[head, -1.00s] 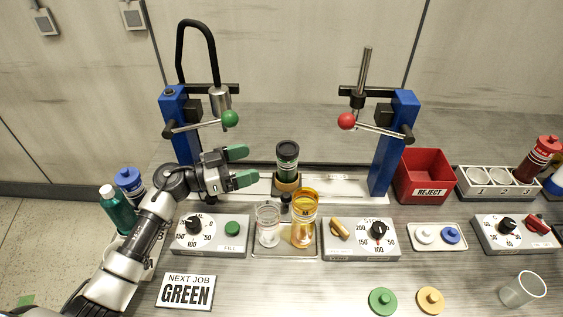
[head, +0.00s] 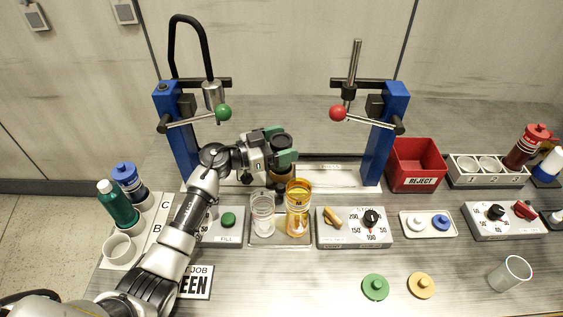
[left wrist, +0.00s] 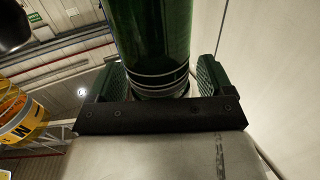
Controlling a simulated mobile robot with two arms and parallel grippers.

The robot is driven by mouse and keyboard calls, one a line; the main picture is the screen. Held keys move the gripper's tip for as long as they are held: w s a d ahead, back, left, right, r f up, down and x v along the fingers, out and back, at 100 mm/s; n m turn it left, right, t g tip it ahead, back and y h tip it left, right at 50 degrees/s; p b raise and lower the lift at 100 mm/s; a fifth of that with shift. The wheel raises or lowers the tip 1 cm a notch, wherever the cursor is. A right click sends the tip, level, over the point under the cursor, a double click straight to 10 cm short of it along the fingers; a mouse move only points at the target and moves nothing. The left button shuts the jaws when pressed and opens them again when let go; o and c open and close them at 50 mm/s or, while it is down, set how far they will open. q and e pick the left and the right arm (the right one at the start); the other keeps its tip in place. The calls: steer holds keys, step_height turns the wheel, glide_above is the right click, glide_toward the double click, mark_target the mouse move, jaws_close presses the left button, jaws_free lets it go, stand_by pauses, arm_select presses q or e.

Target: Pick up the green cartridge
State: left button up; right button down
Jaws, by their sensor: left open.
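The green cartridge (head: 281,142) stands upright with a dark cap, its lower end at an amber-brown holder (head: 281,184) on the rail between the blue posts. My left gripper (head: 282,152) is at it from the left, one green-padded finger on the far side and one on the near side, hiding its middle. In the left wrist view the cartridge (left wrist: 152,40) is a dark green cylinder between the fingers (left wrist: 155,85). The jaws are open; contact with the pads cannot be told. My right gripper is not in view.
A green-knobbed lever (head: 223,113) and a red-knobbed lever (head: 338,113) reach in from the posts. A clear beaker (head: 262,222) and an amber beaker (head: 298,222) stand just in front. A red reject bin (head: 416,160) is to the right.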

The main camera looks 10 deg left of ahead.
arm_select(q)
steer(key=shift+a, duration=0.1)
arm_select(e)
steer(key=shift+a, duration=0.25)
arm_select(q)
steer(key=shift+c, duration=1.4)
steer(key=c, duration=1.1)
steer(key=shift+c, duration=0.2)
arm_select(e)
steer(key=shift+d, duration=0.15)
